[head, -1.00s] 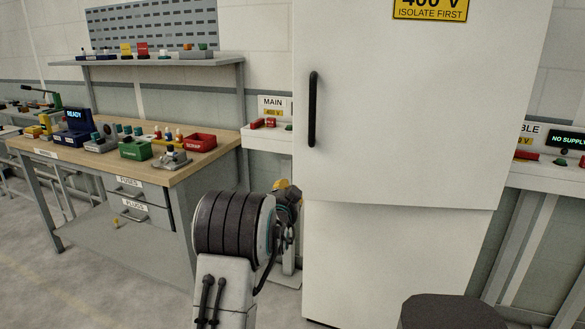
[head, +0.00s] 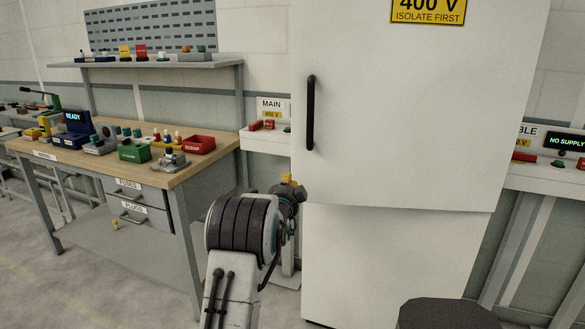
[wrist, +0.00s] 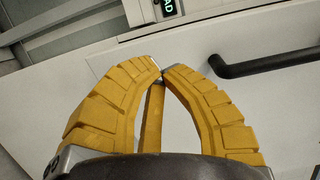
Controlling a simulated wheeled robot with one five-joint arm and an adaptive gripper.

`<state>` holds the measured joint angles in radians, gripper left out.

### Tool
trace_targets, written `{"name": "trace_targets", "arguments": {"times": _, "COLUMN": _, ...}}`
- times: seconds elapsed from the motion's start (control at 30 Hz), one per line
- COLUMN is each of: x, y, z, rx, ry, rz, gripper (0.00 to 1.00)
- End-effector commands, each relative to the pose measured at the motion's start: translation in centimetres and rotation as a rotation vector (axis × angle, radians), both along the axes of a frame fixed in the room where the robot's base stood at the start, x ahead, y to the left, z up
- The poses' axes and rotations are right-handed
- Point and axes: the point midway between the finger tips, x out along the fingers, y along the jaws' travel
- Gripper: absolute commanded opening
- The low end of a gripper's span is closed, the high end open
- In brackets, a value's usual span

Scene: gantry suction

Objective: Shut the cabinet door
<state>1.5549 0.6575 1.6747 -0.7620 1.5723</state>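The white cabinet door (head: 420,110) fills the right middle of the head view, above a white lower panel (head: 385,265). Its black upright handle (head: 311,112) is near its left edge. I cannot tell from here how far the door stands open. My gripper (head: 289,181) is low at the door's left edge, below the handle, and mostly hidden by my arm. In the wrist view my gripper (wrist: 161,72) has its yellow fingers drawn together at the tips, with nothing seen between them. The handle (wrist: 268,64) is to their right, apart from them.
A workbench (head: 175,178) with several small devices and a red bin (head: 198,144) stands at the left. A MAIN panel (head: 270,107) is on the wall just left of the cabinet. Another panel (head: 560,145) is at the right. A yellow 400 V sign (head: 428,10) is on the door.

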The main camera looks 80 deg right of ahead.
Motion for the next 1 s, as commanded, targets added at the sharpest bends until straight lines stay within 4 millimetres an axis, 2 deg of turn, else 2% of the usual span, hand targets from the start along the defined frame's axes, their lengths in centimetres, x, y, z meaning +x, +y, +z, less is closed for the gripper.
{"name": "trace_targets", "arguments": {"times": 0.2, "x": 0.0, "y": -3.0, "z": 0.1, "rx": 0.0, "ry": 0.001, "rz": 0.0, "gripper": 0.0}}
{"name": "trace_targets", "arguments": {"times": 0.5, "x": 0.1, "y": -6.4, "z": 0.1, "rx": 0.0, "ry": 0.001, "rz": 0.0, "gripper": 0.0}}
{"name": "trace_targets", "arguments": {"times": 0.73, "x": 0.1, "y": -8.2, "z": 0.1, "rx": 0.0, "ry": 0.001, "rz": 0.0, "gripper": 0.0}}
{"name": "trace_targets", "arguments": {"times": 1.0, "x": 0.1, "y": -9.3, "z": 0.0, "rx": 0.0, "ry": 0.001, "rz": 0.0, "gripper": 0.0}}
